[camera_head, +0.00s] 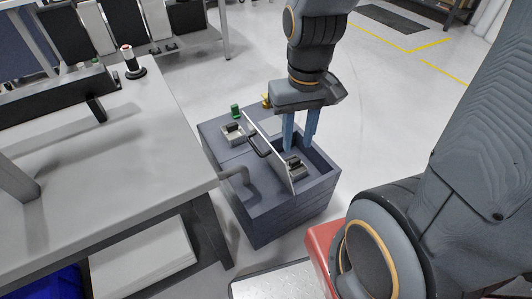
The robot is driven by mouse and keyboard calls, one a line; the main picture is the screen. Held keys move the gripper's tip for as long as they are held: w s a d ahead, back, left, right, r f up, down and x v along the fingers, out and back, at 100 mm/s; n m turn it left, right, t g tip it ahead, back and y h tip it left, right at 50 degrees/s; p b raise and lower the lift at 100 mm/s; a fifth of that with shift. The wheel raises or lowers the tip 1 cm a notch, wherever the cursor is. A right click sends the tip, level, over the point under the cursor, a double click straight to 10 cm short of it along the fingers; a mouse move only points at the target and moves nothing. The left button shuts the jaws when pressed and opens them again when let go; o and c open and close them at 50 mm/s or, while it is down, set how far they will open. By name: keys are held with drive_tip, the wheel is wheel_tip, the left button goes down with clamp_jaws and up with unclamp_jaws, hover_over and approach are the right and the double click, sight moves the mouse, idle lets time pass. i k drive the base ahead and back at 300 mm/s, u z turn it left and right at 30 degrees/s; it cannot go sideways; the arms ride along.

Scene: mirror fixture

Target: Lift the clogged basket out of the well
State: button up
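A dark blue-grey fixture box (270,212) stands on the floor beside the table. An open well (318,158) is sunk in its right side. A small grey piece with a black top (294,168) sits at the well's near left, beside a thin upright panel (270,152); I cannot tell whether it is the basket. No basket shows clearly, and the well's floor is mostly hidden. My gripper (299,146) points down over the well from behind, its two blue fingers apart with nothing visible between them. Its tips are near the well's opening; contact is unclear.
A dark handle (257,146) is on the panel's left face. A green piece (235,111) and a yellow piece (266,100) are at the back. A grey table (120,165) stands close on the left.

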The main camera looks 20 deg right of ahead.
sight(298, 171)
drive_tip(key=k, duration=1.3)
drive_tip(key=z, duration=0.65)
drive_tip(key=i, duration=1.15)
drive_tip(key=u, duration=0.6)
drive_tip(key=i, duration=0.4)
drive_tip(key=u, duration=0.45)
